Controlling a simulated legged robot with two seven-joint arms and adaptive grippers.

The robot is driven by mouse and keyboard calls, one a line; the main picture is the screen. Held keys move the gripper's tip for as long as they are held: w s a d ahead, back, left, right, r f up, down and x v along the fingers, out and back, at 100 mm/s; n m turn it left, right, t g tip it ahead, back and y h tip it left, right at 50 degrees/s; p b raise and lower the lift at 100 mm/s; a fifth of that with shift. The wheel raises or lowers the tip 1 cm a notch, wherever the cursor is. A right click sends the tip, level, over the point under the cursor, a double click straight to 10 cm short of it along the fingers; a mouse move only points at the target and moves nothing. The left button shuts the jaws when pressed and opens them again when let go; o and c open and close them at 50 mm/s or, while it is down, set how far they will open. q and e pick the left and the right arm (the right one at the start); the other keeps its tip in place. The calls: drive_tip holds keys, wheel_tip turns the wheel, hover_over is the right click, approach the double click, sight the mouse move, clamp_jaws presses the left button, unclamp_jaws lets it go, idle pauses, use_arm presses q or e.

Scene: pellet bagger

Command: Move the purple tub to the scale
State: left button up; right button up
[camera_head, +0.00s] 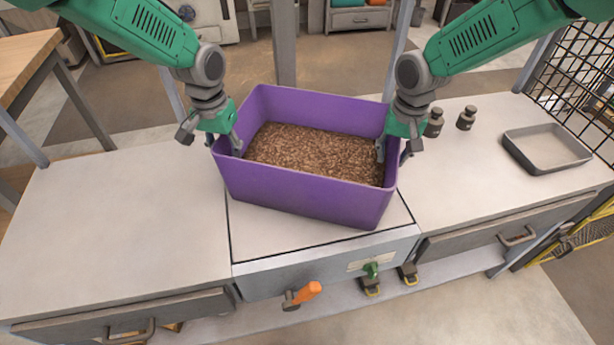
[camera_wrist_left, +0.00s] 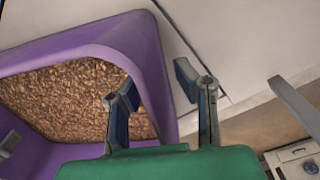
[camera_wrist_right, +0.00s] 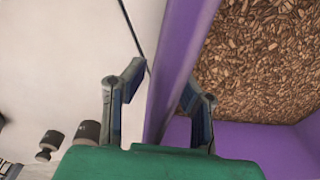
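The purple tub (camera_head: 295,192), filled with brown pellets (camera_head: 315,152), stands upright over the black-outlined plate (camera_head: 290,235) in the middle of the counter. I cannot see its underside. No display labels the plate as a scale. My left gripper (camera_head: 222,142) straddles the tub's left wall, with one finger inside and one outside; the left wrist view (camera_wrist_left: 155,98) shows the fingers apart with gaps to the wall. My right gripper (camera_head: 393,150) straddles the right wall the same way; the right wrist view (camera_wrist_right: 160,92) shows a gap at its outer finger.
Two dark weights (camera_head: 466,118) and a grey metal tray (camera_head: 546,148) stand on the right counter. The left counter (camera_head: 110,220) is clear. An orange handle (camera_head: 306,292) and a green knob (camera_head: 371,269) are below the plate's front edge. A mesh guard (camera_head: 580,90) borders the right.

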drive_tip(key=shift+r, duration=0.1)
use_arm(q)
wheel_tip(320, 180, up, 12)
drive_tip(key=shift+a+f, duration=0.15)
drive_tip(key=shift+a, duration=0.2)
use_arm(e)
drive_tip(key=r, duration=1.1)
drive_tip(key=shift+d+r, duration=0.3)
use_arm(q)
drive_tip(key=shift+w, duration=0.1)
